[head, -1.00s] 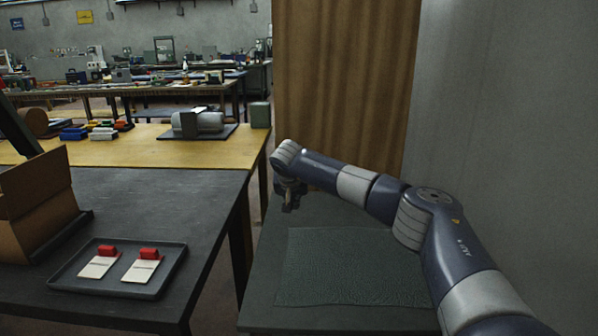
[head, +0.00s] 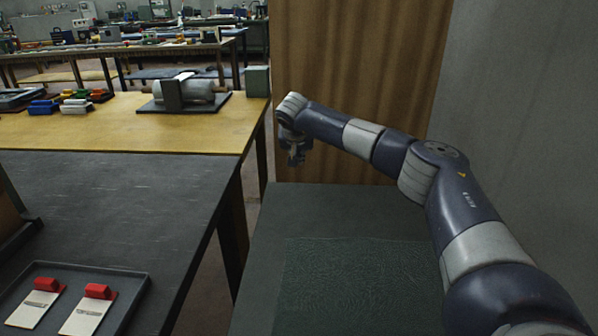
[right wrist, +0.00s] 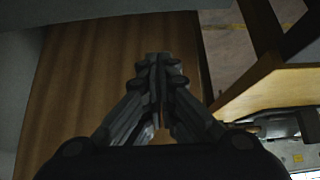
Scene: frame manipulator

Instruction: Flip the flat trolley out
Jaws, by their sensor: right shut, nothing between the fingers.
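I see nothing that I can surely tell is a flat trolley. My right gripper (head: 296,160) hangs from the arm coming in from the right. It is shut and empty, above the far end of a dark grey flat surface (head: 262,222) and in front of a brown wood-grain panel (head: 360,70). In the right wrist view the fingers (right wrist: 157,62) are together, with the panel (right wrist: 80,80) behind them. The gap to the panel is hard to judge. My left gripper is out of view.
A textured mat (head: 350,285) lies on the grey surface. A dark table (head: 110,200) stands at the left with a tray (head: 125,275) holding red-clipped cards (head: 90,308). Behind it is a yellow-topped bench (head: 150,135) with a cylindrical device (head: 195,92). A grey wall (head: 530,110) closes off the right.

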